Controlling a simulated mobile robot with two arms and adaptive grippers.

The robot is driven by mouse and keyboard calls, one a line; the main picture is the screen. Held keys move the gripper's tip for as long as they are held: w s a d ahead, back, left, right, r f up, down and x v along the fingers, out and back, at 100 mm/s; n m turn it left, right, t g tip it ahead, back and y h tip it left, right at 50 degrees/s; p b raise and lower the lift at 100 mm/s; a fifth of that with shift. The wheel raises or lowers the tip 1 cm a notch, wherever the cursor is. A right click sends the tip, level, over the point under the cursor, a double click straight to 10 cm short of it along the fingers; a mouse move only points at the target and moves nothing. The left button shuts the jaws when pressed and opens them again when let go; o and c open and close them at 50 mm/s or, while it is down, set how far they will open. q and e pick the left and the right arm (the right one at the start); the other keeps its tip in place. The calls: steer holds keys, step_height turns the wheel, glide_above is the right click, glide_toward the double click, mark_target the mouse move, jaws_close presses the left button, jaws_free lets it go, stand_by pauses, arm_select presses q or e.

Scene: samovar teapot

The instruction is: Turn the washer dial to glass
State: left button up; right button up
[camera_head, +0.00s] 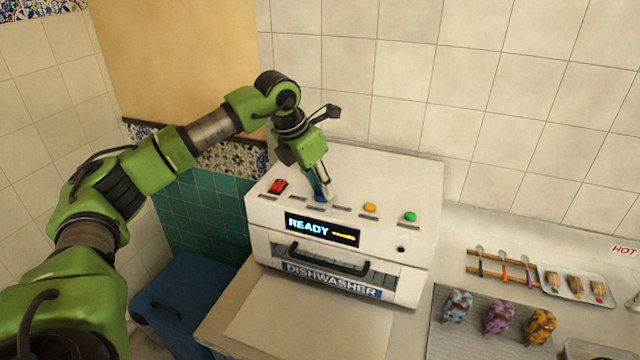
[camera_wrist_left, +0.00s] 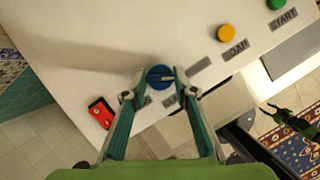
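The white dishwasher (camera_head: 420,200) stands against the tiled wall, its display (camera_head: 322,229) reading READY. In the left wrist view, the round blue dial (camera_wrist_left: 160,77) with a ridge across it sits on the machine's sloped top panel. My left gripper (camera_head: 320,196) is down at the panel over the dial. In the wrist view its fingers (camera_wrist_left: 160,84) are spread, one on each side of the dial; I cannot tell whether they touch it. The labels by the dial are partly hidden. My right gripper (camera_wrist_left: 270,115) shows small and apparently open at the right of the wrist view, away from the dishwasher.
A red switch (camera_head: 278,186) lies left of the dial; a yellow button (camera_head: 370,208) and a green START button (camera_head: 410,216) lie right. The door handle (camera_head: 330,262) juts out in front. Spoons, a tray and several patterned objects (camera_head: 499,317) occupy the right counter.

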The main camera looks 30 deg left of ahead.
arm_select(q)
steer(key=shift+m, duration=0.4)
steer(key=shift+a+m+h, duration=0.1)
steer(key=shift+m+h, duration=0.3)
steer(key=shift+m, duration=0.2)
steer(key=m, duration=0.1)
steer(key=m+p, duration=0.1)
steer(key=shift+w+r+m+g+h, duration=0.1)
steer(key=shift+r+m+g+h, duration=0.05)
steer(key=shift+m+g+h, duration=0.2)
steer(key=m+g+h+p, duration=0.1)
steer(key=m, duration=0.3)
steer(key=shift+w+a+p, duration=0.1)
steer(key=shift+p, duration=0.2)
steer(key=shift+w+m+g+h+p, duration=0.1)
steer(key=shift+m+g+h+p, duration=0.45)
steer(key=shift+m, duration=1)
steer(key=o, duration=1.1)
steer(key=shift+y, duration=0.3)
